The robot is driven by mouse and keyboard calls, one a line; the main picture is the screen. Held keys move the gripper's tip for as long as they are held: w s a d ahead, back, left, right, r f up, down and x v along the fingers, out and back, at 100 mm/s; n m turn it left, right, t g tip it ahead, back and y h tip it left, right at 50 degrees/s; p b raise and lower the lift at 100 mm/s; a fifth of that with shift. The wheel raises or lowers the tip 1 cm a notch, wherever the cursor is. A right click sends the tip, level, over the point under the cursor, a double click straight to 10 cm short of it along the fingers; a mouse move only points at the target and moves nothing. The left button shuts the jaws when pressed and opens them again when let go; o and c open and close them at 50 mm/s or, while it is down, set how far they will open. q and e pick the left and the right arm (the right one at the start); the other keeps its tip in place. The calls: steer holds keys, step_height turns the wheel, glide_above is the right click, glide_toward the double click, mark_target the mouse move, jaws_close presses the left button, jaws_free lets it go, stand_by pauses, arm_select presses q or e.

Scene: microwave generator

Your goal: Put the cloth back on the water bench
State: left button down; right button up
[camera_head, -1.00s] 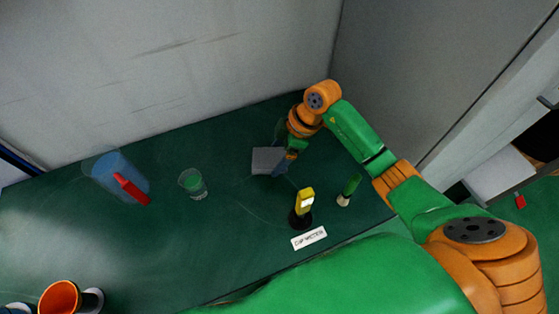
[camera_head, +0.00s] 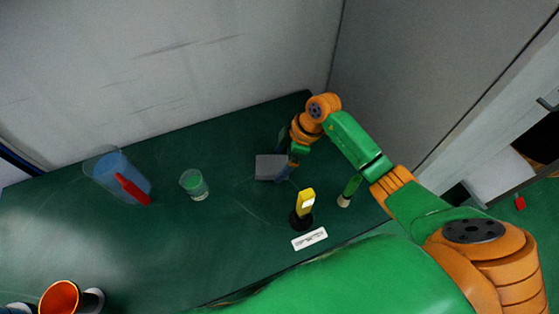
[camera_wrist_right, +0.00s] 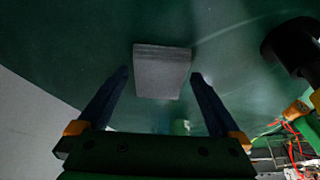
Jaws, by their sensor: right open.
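The cloth (camera_head: 270,168) is a grey, flat, folded-looking block on the dark green bench (camera_head: 235,240), toward its back right. My right gripper (camera_head: 287,172) is beside it, coming in from the right. In the right wrist view the cloth (camera_wrist_right: 162,74) lies between the two spread fingers (camera_wrist_right: 160,78), with a visible gap on each side. The right gripper is open. Its fingertips are partly hidden in the head view. My left gripper is not in view.
A blue-filled clear beaker (camera_head: 110,172) with a red handle and a small glass (camera_head: 193,184) stand left. An orange cup (camera_head: 60,298) is at lower left.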

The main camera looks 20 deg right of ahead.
steer(key=v, duration=1.1)
